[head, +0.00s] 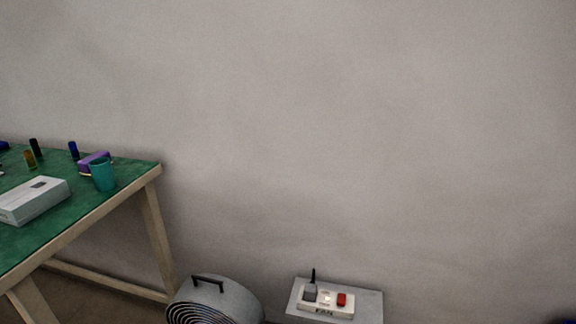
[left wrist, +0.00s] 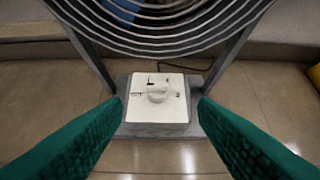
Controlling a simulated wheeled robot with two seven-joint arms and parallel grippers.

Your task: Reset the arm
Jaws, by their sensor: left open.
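My left gripper (left wrist: 161,101) shows in the left wrist view as two green, textured fingers spread wide apart. Nothing is between them. Beyond the fingertips is a white control plate (left wrist: 138,112) with a round pale knob (left wrist: 158,93), set on the grey base of a fan between its legs. The gap between the fingers lines up with the plate, and I see no clear contact. The head view shows neither gripper. The right gripper is in no frame.
The fan (head: 232,292) stands on the floor in the head view, its grille (left wrist: 160,45) above the knob. A power strip (head: 326,302) marked FAN has a red switch and a plug. A green-topped table (head: 110,198) at left holds a white box, a teal cup and small items.

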